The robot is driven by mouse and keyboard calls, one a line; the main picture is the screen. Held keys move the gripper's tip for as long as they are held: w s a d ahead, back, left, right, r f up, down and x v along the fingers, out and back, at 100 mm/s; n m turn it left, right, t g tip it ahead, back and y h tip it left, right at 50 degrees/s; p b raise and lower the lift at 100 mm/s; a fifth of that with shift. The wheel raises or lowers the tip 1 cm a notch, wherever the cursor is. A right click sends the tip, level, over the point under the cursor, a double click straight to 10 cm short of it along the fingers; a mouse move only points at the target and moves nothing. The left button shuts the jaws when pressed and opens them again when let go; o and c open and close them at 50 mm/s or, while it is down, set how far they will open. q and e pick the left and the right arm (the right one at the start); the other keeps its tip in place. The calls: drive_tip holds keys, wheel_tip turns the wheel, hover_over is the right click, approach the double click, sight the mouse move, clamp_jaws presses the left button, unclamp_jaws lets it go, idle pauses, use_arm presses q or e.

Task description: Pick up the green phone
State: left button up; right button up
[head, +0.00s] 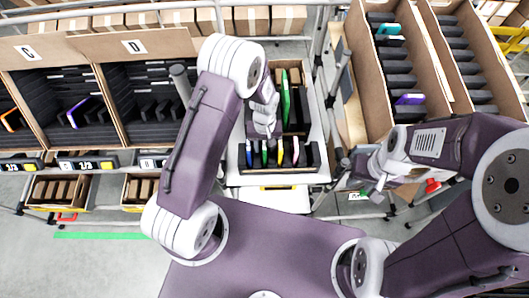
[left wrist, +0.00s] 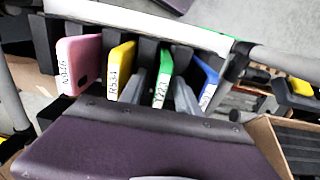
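The green phone (left wrist: 164,72), with a white label, stands on edge in a dark slotted rack in the left wrist view, between a yellow phone (left wrist: 122,68) and a blue phone (left wrist: 207,80). My left gripper (left wrist: 160,92) has its fingers apart, one on each side of the green phone. In the head view my left gripper (head: 266,128) is above the front phone row. Another green item (head: 285,98) stands upright just behind it. My right gripper (head: 375,186) hangs to the right of the rack, apart from the phones; its finger gap is unclear.
A pink phone (left wrist: 78,62) is at the left end of the row. Cardboard cartons with dark dividers stand on the left (head: 100,45) and at the right (head: 425,50). A white cart frame (head: 318,125) surrounds the rack.

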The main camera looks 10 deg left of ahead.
use_arm(q)
drive_tip(key=shift+s+r, duration=0.15)
clamp_jaws()
